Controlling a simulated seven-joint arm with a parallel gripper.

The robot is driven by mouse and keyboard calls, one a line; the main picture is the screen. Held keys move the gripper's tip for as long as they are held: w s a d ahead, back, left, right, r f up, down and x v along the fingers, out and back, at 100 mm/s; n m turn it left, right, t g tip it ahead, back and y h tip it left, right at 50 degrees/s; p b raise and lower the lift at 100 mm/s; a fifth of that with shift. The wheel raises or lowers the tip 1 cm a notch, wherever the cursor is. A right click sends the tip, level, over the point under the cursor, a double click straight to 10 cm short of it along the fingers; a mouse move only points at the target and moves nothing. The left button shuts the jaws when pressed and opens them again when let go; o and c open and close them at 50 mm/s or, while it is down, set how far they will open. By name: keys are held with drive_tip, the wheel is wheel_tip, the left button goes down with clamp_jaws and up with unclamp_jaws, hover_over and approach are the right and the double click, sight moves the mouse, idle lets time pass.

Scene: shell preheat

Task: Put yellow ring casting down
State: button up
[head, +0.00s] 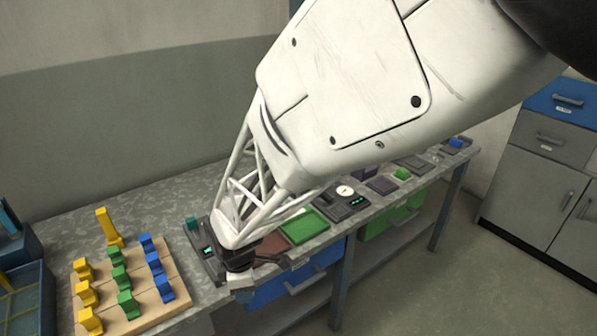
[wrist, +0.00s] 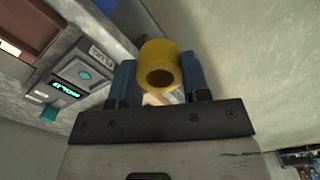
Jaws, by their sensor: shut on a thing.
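In the wrist view, my gripper (wrist: 160,80) is shut on the yellow ring casting (wrist: 162,62). The casting sits between the two blue fingers with its round opening facing the camera. In the head view, my gripper (head: 240,288) is low near the front edge of the workbench, in front of a dark device with a lit green display (head: 207,252). The casting cannot be made out in the head view.
A wooden board (head: 150,312) with yellow, green and blue blocks stands at the left of the workbench (head: 80,215). A brown mat (head: 272,247), a green tray (head: 306,226) and a scale-like device (head: 345,192) line the bench to the right. Drawers sit below.

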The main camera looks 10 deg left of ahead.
drive_tip(key=shift+w, duration=0.1)
idle(0.4)
drive_tip(key=w+d+f+m, duration=0.1)
drive_tip(key=w+d+m, duration=0.7)
drive_tip(key=w+d, duration=1.6)
drive_tip(key=w, duration=0.2)
drive_tip(key=shift+w+f+m, duration=0.35)
drive_tip(key=shift+w+m, duration=0.05)
hover_over(338, 211)
drive_tip(key=shift+f, duration=0.7)
drive_tip(key=shift+f, duration=1.8)
drive_tip(key=shift+f, duration=0.15)
